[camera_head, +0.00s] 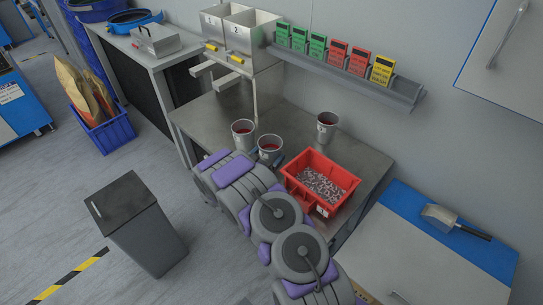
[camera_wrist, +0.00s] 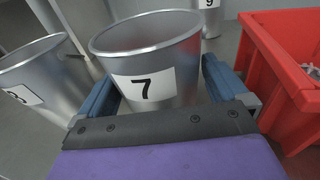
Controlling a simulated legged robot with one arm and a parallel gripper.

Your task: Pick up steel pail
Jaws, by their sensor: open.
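A steel pail labelled 7 (camera_wrist: 152,65) stands upright between the two blue fingers of my gripper (camera_wrist: 157,80) in the wrist view. My gripper is open around it; whether either finger touches it I cannot tell. In the head view this pail (camera_head: 269,151) stands on the steel table, partly hidden by my arm. A second steel pail (camera_wrist: 45,75) stands to its left, its label partly turned away; it also shows in the head view (camera_head: 243,136). A third steel pail labelled 9 (camera_wrist: 210,22) stands farther back, and in the head view (camera_head: 326,128) to the right.
A red bin (camera_head: 345,180) of small metal parts sits close to the right of my gripper. Steel hoppers (camera_head: 238,32) and a rail with coloured cards (camera_head: 340,68) are behind. A scoop (camera_head: 455,222) lies on the right bench. A grey waste bin (camera_head: 140,225) stands on the floor.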

